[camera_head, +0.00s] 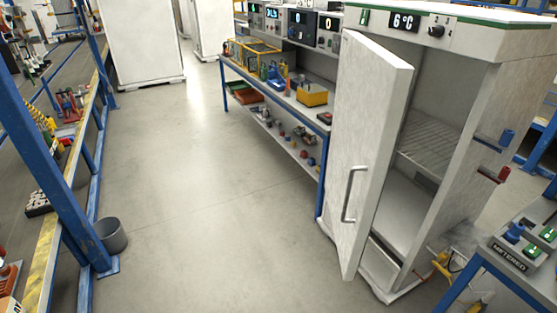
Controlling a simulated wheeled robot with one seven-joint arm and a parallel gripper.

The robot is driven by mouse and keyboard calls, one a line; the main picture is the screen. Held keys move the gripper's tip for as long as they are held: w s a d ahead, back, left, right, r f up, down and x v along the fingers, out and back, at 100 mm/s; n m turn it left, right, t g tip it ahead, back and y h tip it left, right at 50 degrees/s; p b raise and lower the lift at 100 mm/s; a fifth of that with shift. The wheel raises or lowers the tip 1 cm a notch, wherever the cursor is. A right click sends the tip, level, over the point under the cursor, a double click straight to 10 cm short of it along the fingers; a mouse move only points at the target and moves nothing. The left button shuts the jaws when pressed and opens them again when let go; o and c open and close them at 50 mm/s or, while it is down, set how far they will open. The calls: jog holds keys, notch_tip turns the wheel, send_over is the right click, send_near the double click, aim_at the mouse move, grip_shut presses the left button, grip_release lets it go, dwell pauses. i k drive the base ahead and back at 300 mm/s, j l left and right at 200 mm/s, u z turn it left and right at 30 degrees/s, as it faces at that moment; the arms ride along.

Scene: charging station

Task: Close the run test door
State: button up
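A tall white cabinet (475,110) stands at the right, with a panel on its top front showing "6°C" and a dark knob. Its white door (368,130) is swung partly open, hinge side not clearly shown, with a metal bar handle (350,195) on its outer face. Through the gap I see a wire shelf (430,148) and a pale lower interior. My gripper is not in view.
A blue-framed bench (275,95) with tools and instruments stands left of the cabinet. A blue-and-yellow rack (75,165) runs along the left, with a grey bin (111,236) beside it. A table marked "METERED" (510,255) is at lower right. The floor (215,200) between is clear.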

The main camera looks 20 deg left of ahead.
aim_at(374, 86)
jog(key=u, duration=0.5)
jog(key=i+u, duration=0.2)
jog(key=u, duration=0.2)
jog(key=i+u, duration=0.15)
jog(key=u, duration=0.3)
jog(key=i+l+u, duration=0.1)
jog(key=u, duration=0.3)
jog(key=i+l+u, duration=0.2)
jog(key=u, duration=0.2)
jog(key=i+l+u, duration=0.15)
jog(key=u, duration=0.25)
